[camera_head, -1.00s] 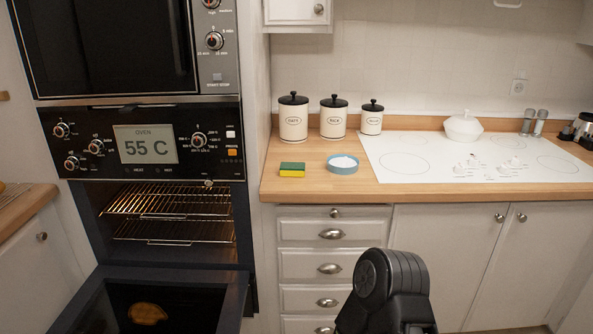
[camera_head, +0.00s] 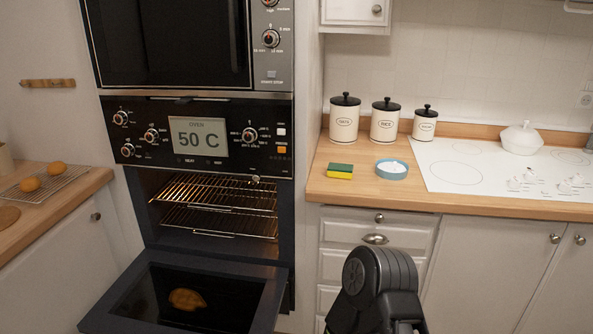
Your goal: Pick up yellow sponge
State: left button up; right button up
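The yellow sponge (camera_head: 339,171) has a green top layer and lies flat on the wooden countertop (camera_head: 340,190), near its front left end. It sits just left of a small blue dish (camera_head: 391,169) with white contents. A black part of my own arm shows at the bottom, below the counter edge and apart from the sponge. Neither gripper's fingers show in the head view.
Three cream canisters (camera_head: 344,118) with black lids stand behind the sponge. A white cooktop (camera_head: 500,170) with a white lidded pot (camera_head: 520,138) is to the right. The oven door (camera_head: 200,300) hangs open at lower left, with a brown item on it. Drawers (camera_head: 375,239) are below the counter.

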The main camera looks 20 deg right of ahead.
aim_at(335, 169)
jog(key=l+u, duration=0.45)
jog(key=k+l+u, duration=0.1)
jog(key=l+u, duration=0.4)
jog(key=k+l+u, duration=0.1)
jog(key=l+u, duration=0.35)
jog(key=k+l+u, duration=0.1)
jog(key=k+l, duration=0.25)
jog(key=l, duration=0.25)
jog(key=k+l+u, duration=0.15)
jog(key=k+l, duration=0.25)
jog(key=l, duration=0.2)
jog(key=k+l+u, duration=0.1)
jog(key=k+l, duration=0.3)
jog(key=l, duration=0.15)
